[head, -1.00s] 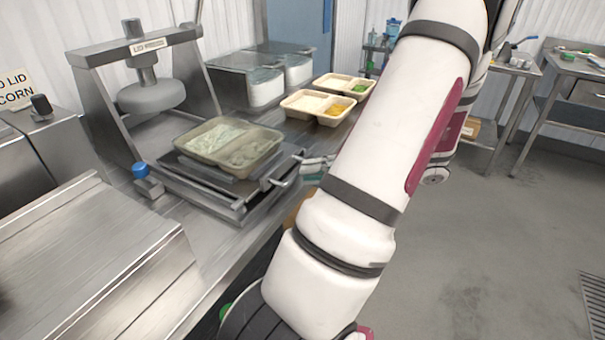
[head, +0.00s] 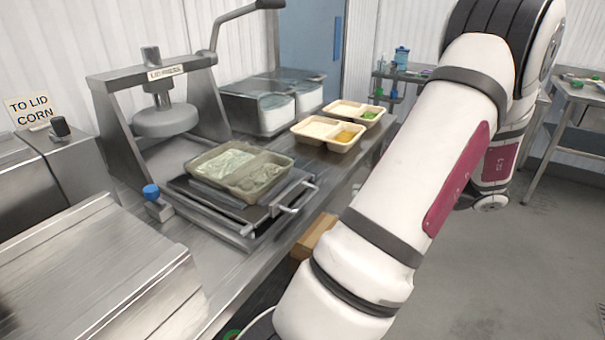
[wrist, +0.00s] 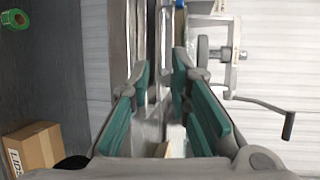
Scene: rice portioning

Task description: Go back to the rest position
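A film-topped two-compartment tray (head: 240,172) sits on the pulled-out plate of the lid press (head: 165,120). The plate's front handle (head: 297,194) is clear of my gripper. In the wrist view my gripper (wrist: 161,72) has its teal-padded fingers apart, and I see nothing held between them. The picture there is turned sideways and blurred, and the lid press (wrist: 204,50) shows at its upper right. My gripper is out of sight in the head view, where only my arm shows at the right.
Two open trays with food, one nearer (head: 328,134) and one farther (head: 354,112), stand on the steel counter by clear-sided bins (head: 275,110). A cardboard box (wrist: 33,148) and a green roll (wrist: 16,20) show in the wrist view. Open floor (head: 480,270) lies right of the counter.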

